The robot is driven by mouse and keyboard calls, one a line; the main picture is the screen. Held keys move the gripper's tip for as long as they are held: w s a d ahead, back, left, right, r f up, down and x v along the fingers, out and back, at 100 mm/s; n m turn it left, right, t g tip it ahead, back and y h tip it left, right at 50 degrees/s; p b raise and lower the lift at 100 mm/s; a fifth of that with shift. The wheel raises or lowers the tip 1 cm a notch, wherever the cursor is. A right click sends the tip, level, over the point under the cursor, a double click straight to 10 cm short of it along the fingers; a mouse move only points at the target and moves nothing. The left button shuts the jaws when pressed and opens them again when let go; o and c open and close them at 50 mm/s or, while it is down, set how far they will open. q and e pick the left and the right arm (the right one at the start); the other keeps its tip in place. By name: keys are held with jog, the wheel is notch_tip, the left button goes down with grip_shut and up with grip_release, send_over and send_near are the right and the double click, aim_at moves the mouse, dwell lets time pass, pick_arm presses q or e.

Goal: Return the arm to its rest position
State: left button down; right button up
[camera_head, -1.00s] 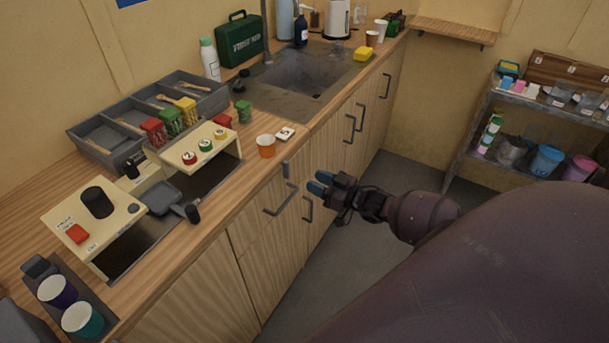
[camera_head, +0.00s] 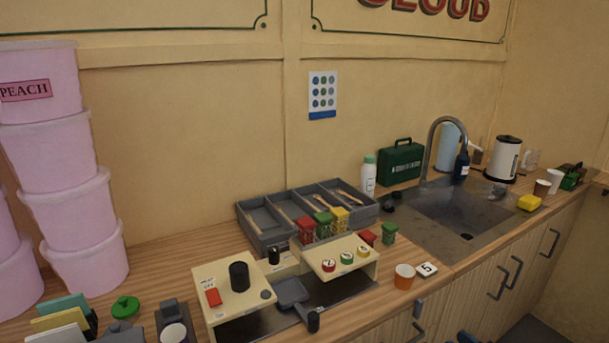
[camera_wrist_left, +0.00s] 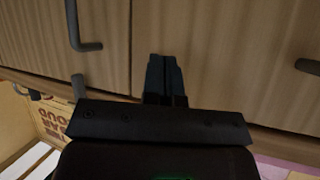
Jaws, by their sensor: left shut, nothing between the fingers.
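In the left wrist view my left gripper (camera_wrist_left: 165,76) is shut, its two dark fingers together with nothing between them. It is in front of the wooden cabinet fronts (camera_wrist_left: 220,50), and I cannot tell how far off they are. A dark bar handle (camera_wrist_left: 76,28) is to the left of the fingers and part of another (camera_wrist_left: 308,66) to the right. In the head view only a small blue gripper tip (camera_head: 466,338) shows at the bottom edge, below the counter. The rest of the arm is out of that view. My right gripper cannot be made out.
Pink tubs (camera_head: 75,207) are stacked at the left. Cabinet handles (camera_head: 513,273) stick out below the counter.

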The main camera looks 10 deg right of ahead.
jog(key=s+a+f+n+g+h, duration=0.1)
jog(key=s+a+f+g+h, duration=0.2)
jog(key=a, duration=0.6)
jog(key=s+a+f+m+h, duration=0.1)
jog(key=s+a+m, duration=0.1)
jog(key=s, duration=0.6)
jog(key=s+a+f+m+g+h, duration=0.1)
jog(key=s+a+m+h, duration=0.1)
jog(key=s, duration=0.5)
jog(key=shift+s+f+m, duration=0.25)
jog(key=shift+s+m, duration=0.15)
jog(key=shift+a, duration=0.15)
